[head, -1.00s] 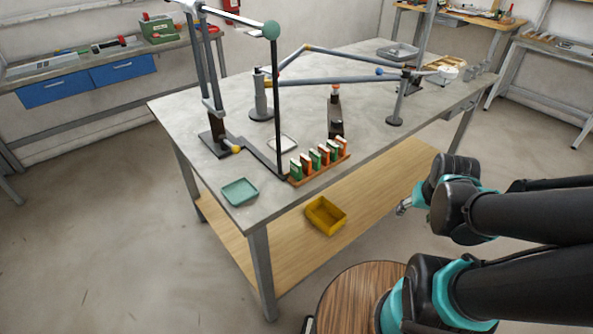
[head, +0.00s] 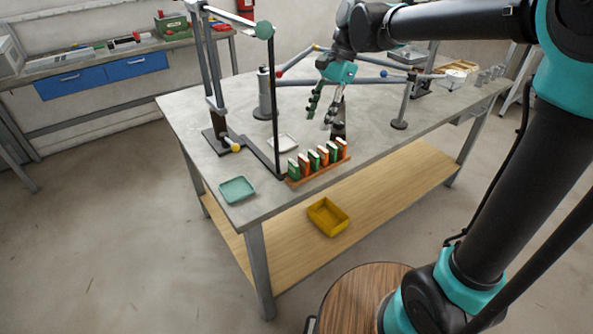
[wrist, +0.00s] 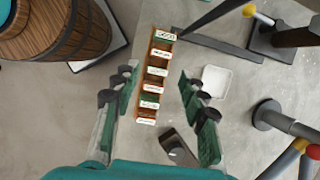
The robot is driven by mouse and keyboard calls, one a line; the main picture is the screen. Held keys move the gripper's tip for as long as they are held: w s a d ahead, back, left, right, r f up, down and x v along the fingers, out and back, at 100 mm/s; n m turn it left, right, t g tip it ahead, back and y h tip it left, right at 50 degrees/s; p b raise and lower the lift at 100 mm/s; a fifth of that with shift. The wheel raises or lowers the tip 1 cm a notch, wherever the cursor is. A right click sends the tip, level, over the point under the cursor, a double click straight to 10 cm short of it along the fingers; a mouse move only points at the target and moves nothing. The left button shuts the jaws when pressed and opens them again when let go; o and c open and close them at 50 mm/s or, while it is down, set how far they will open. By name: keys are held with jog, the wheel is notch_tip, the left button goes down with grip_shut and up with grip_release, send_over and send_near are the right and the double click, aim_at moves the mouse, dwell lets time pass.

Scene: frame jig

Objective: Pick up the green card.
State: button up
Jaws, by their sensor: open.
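Several green and orange cards stand alternating in a wooden rack (head: 322,170) near the table's front edge. A green card (head: 293,169) is at the left end of the row, another green card (head: 314,160) is near the middle, and a third stands further right. My gripper (head: 319,116) is open and empty, pointing down above and behind the rack. In the wrist view, the row shows between my two fingers (wrist: 157,78), apart from them, with the end green card (wrist: 166,36) at the far end.
A black upright post (head: 276,110) with a green ball on top rises beside the rack's left end. A teal tray (head: 238,190) lies at the table's left front corner. A white dish (head: 282,143) and a dark block (head: 338,128) stand behind the rack.

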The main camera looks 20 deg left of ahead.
jog(key=a+r, duration=0.1)
jog(key=a, duration=0.1)
send_near(294, 166)
jog(key=f, duration=0.1)
jog(key=a+f, duration=0.1)
jog(key=f, duration=0.1)
jog(key=a+f, duration=0.1)
jog(key=f, duration=0.1)
jog(key=shift+a+f, duration=0.25)
jog(key=shift+g, duration=0.3)
jog(key=shift+w+d+x, duration=0.1)
jog(key=shift+d+x, duration=0.05)
jog(key=shift+x, duration=1.2)
jog(key=shift+w+d+x, duration=0.15)
jog(key=shift+d+x, duration=0.05)
jog(key=shift+x, duration=1.1)
jog(key=shift+f, duration=0.2)
jog(key=c, duration=0.7)
